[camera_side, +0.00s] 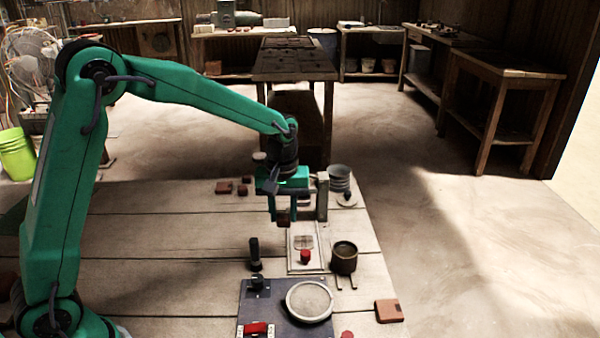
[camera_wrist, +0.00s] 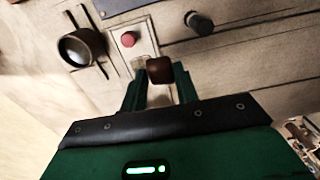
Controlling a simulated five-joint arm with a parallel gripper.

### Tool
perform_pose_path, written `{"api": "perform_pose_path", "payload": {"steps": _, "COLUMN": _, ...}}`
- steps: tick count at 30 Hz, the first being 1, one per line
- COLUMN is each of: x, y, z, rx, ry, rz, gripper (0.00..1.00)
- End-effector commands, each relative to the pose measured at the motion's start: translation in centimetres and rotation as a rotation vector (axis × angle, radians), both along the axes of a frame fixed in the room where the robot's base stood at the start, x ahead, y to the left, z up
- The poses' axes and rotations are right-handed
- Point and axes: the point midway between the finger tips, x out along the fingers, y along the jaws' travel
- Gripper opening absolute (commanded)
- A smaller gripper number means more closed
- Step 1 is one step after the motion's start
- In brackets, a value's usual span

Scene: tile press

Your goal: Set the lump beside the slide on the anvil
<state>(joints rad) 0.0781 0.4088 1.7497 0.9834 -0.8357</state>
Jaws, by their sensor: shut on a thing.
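My gripper (camera_side: 283,217) is shut on a brown lump (camera_side: 283,216) and holds it above the table. In the wrist view the lump (camera_wrist: 159,70) sits between the fingertips. A pale, framed slide (camera_side: 292,262) with a red knob (camera_side: 304,257) lies on the table, nearer the side camera than my gripper. The slide (camera_wrist: 146,48) and red knob (camera_wrist: 128,39) also show beyond the lump in the wrist view. A grey upright post (camera_side: 322,197) stands just right of my gripper. I cannot clearly make out the anvil; my gripper and the post hide part of that area.
A dark cup (camera_side: 344,258) on two rods stands right of the slide, and a dark upright cylinder (camera_side: 255,254) stands left. A grey mat (camera_side: 262,312) with a round dish (camera_side: 310,302) lies in front. Ribbed grey pots (camera_side: 340,178) stand behind. The table's left middle is clear.

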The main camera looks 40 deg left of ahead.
Motion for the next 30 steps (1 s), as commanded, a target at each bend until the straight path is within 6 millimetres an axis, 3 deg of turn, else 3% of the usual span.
{"api": "perform_pose_path", "payload": {"steps": 6, "x": 0.1, "y": -5.9, "z": 1.1, "rx": 0.0, "ry": -0.001, "rz": 0.008, "gripper": 0.08}}
{"api": "perform_pose_path", "payload": {"steps": 13, "x": -0.3, "y": -9.5, "z": 1.8, "rx": -0.001, "ry": -0.001, "rz": 0.023, "gripper": 0.08}}
{"api": "perform_pose_path", "payload": {"steps": 22, "x": -0.4, "y": -10.1, "z": 1.9, "rx": 0.0, "ry": 0.0, "rz": 0.029, "gripper": 0.08}}
{"api": "perform_pose_path", "payload": {"steps": 30, "x": 1.0, "y": -8.2, "z": 0.5, "rx": 0.001, "ry": 0.001, "rz": 0.031, "gripper": 0.08}}
